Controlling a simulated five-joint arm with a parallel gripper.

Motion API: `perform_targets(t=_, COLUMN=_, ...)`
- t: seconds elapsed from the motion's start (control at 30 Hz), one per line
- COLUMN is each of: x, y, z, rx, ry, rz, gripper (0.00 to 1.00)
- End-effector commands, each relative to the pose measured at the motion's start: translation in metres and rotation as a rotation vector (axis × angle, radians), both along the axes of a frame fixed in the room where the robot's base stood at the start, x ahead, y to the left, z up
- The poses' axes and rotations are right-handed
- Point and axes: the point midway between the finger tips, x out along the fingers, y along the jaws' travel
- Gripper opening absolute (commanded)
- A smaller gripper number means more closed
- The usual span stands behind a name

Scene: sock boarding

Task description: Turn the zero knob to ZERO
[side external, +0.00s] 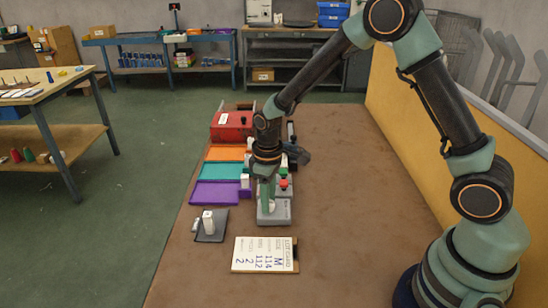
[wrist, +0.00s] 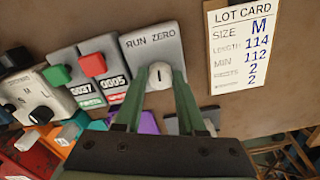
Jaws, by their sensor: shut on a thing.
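The zero knob (wrist: 158,78) is a round pale knob with a dark pointer line, on a grey box (wrist: 140,46) marked RUN at left and ZERO at right. In the wrist view the line stands nearly upright; I cannot tell which label it points at. My gripper (wrist: 159,76) has its two green fingers on either side of the knob, shut on it. In the side view my gripper (side external: 268,200) points down onto the grey box (side external: 280,218), and its fingers partly hide the knob.
Beside the box are counters with a red button (wrist: 93,64) and a green button (wrist: 57,75), and a selector box (wrist: 42,96). A lot card (wrist: 237,45) lies near. Orange, teal and purple trays (side external: 214,193) and a dark stand (side external: 211,236) are left. The table's right is clear.

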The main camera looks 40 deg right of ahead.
Motion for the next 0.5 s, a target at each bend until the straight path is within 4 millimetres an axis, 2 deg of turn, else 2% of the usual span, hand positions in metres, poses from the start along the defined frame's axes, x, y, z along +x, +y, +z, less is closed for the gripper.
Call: perform_targets(t=0.5, x=0.0, y=0.0007, z=0.0013, rx=0.0, ry=0.0, rz=-0.46, gripper=0.0)
